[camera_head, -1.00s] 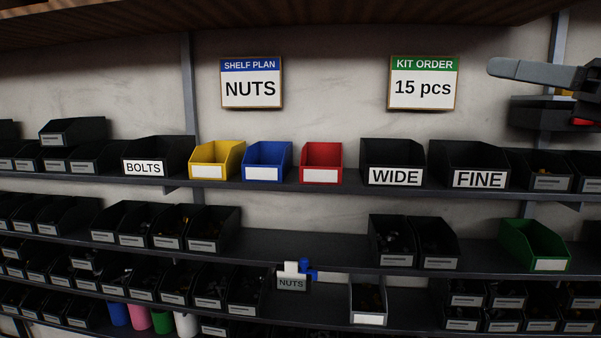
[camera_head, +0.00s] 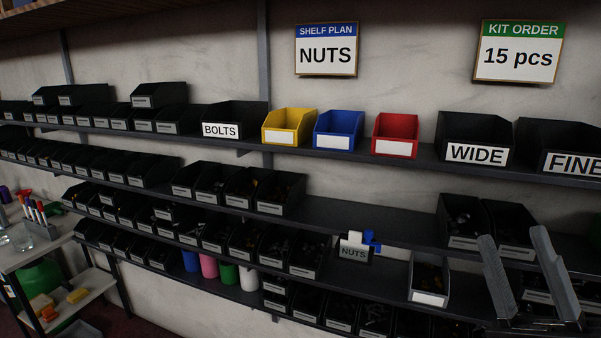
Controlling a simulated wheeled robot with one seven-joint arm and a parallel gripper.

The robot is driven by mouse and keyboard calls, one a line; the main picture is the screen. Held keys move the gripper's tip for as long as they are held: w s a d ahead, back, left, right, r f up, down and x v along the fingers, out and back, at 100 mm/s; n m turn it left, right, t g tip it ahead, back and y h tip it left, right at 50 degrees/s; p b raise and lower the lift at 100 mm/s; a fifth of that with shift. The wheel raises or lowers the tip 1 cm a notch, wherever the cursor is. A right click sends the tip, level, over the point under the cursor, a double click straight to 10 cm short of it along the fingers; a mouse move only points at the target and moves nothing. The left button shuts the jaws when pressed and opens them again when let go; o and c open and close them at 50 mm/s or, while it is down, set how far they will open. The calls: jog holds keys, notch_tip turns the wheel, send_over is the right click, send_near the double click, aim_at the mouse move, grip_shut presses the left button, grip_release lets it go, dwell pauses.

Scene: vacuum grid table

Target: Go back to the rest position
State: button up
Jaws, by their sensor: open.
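My gripper (camera_head: 513,233) is at the lower right of the head view. Its two grey fingers point up and stand apart, with nothing between them. They lie in front of the lower shelves and cover part of the black bins there. The rest of my arm is out of view.
A shelf wall holds a yellow bin (camera_head: 288,127), a blue bin (camera_head: 338,130), a red bin (camera_head: 395,135) and black bins labelled BOLTS (camera_head: 235,117), WIDE (camera_head: 470,135) and FINE (camera_head: 560,140). A small cart (camera_head: 50,253) stands at the far left.

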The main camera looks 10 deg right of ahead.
jog(key=s+a+f+m+g+h, duration=0.2)
jog(key=s+a+f+m+g, duration=0.1)
jog(key=s+f+m, duration=0.3)
jog(key=s+a+f+m+g+h, duration=0.3)
jog(key=s+f, duration=0.7)
jog(key=f, duration=0.4)
jog(key=s+a+f+m+g+h, duration=0.3)
jog(key=s+f+m+g, duration=0.3)
jog(key=f+m, duration=0.4)
jog(key=shift+s+a+f+g, duration=0.45)
jog(key=shift+s+a, duration=0.25)
jog(key=shift+s, duration=0.2)
